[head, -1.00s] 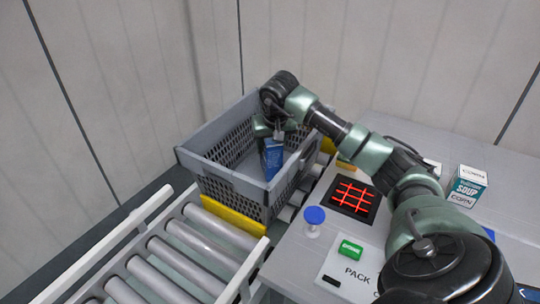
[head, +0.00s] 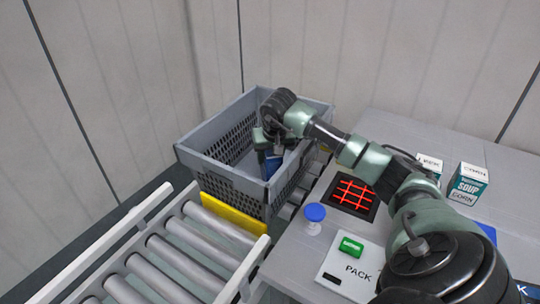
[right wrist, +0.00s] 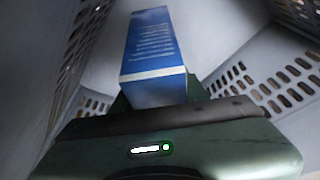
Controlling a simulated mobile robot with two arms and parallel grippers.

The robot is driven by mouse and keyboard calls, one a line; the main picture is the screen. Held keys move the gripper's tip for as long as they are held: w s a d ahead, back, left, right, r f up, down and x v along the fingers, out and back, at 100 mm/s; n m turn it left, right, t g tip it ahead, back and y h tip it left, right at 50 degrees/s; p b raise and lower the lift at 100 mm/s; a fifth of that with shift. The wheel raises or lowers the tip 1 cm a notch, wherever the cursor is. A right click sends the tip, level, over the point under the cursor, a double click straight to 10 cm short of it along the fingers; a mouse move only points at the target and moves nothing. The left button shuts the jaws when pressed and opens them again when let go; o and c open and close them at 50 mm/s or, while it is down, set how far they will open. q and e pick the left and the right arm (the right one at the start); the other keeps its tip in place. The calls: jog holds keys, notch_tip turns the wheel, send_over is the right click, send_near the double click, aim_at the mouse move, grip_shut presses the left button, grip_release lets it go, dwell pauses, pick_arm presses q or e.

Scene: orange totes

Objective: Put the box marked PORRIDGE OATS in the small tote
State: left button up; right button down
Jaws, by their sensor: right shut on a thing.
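A blue box (head: 271,167) is inside the grey tote (head: 222,177), its lower part hidden by the tote wall. In the right wrist view the box (right wrist: 152,50) shows a blue and white printed side and a plain blue end; I cannot read its name. My right gripper (head: 270,148) reaches down into the tote and is shut on the box. Mesh tote walls surround the box in the wrist view. My left gripper is not in view. I see no readable PORRIDGE OATS mark.
A roller conveyor (head: 175,252) with a yellow bar (head: 232,219) lies before the tote. A LEEK box (head: 430,163) stands behind my arm.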

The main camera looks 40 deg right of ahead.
jog(key=c, duration=0.8)
grip_release()
jog(key=shift+o, duration=0.2)
jog(key=shift+r, duration=0.3)
jog(key=v, duration=1.2)
jog(key=shift+s+r, duration=0.1)
jog(key=shift+r, duration=0.25)
